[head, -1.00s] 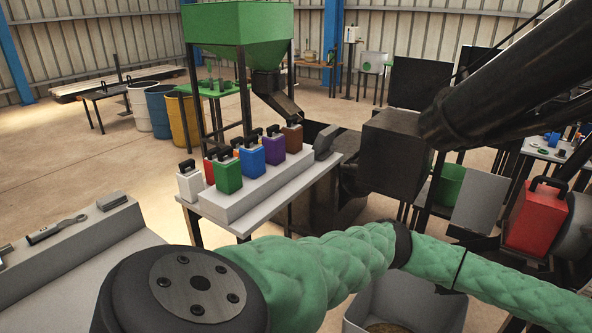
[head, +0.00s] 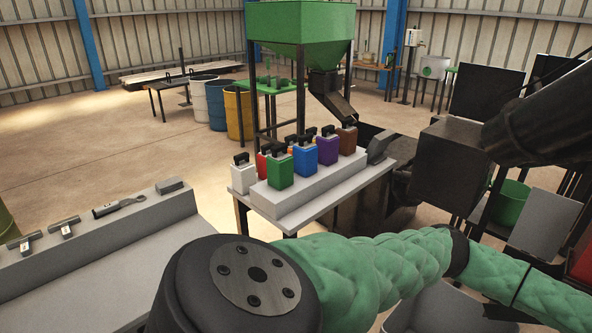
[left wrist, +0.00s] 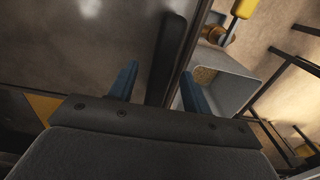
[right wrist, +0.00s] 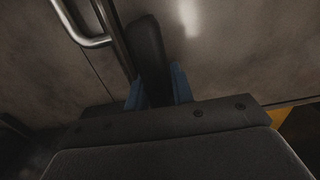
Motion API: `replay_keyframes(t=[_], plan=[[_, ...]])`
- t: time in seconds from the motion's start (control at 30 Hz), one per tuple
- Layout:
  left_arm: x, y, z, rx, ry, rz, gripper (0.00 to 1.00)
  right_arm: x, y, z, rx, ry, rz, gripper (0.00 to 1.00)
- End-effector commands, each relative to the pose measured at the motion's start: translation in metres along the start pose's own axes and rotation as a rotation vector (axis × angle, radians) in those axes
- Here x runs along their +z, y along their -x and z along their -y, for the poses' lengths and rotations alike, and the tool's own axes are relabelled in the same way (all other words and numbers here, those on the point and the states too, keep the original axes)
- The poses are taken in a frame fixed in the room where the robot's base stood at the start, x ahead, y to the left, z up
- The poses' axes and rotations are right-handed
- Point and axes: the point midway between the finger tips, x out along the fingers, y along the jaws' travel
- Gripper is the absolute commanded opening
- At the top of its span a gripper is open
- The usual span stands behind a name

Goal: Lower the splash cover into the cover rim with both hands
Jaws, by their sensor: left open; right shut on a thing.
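In the left wrist view a broad grey-brown sheet, which looks like the splash cover (left wrist: 90,45), fills the left half. A dark upright handle (left wrist: 172,45) lies along its edge. My left gripper (left wrist: 158,85) is open, its blue fingers apart on either side of this handle. In the right wrist view the same kind of sheet (right wrist: 235,50) fills the background. My right gripper (right wrist: 157,88) is shut on a dark handle (right wrist: 148,45) in front of it. Neither gripper nor the cover can be made out in the head view. I cannot identify the cover rim.
A bent metal bar (right wrist: 82,35) stands left of the right handle. A grey bin (left wrist: 240,85) lies beyond the sheet's edge. In the head view a table carries coloured canisters (head: 303,155) near a green hopper (head: 300,25). A grey bench (head: 90,245) holds tools at left.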

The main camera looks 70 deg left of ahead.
Motion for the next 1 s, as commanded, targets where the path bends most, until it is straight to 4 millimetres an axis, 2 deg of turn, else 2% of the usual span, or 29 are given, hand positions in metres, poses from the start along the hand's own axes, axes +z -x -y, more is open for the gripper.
replay_keyframes(t=[0.17,0.6,0.9,0.93,1.0], plan=[[-0.001,0.011,0.000,0.001,0.000,-0.001,0.49,-0.001,0.002,0.000,-0.001,0.000,-0.002,0.00],[-0.001,0.068,-0.001,-0.001,0.000,-0.001,0.49,-0.001,0.002,0.000,-0.001,-0.001,-0.002,0.00],[-0.001,0.074,-0.001,-0.001,0.000,0.001,0.49,-0.001,0.002,0.000,-0.001,-0.001,-0.002,0.00],[-0.001,0.074,-0.001,-0.001,0.000,0.001,0.49,-0.001,0.002,0.000,-0.001,-0.001,-0.002,0.27],[-0.001,0.074,-0.001,-0.001,0.000,0.001,0.49,-0.001,0.002,0.000,0.000,0.000,-0.002,0.41]])
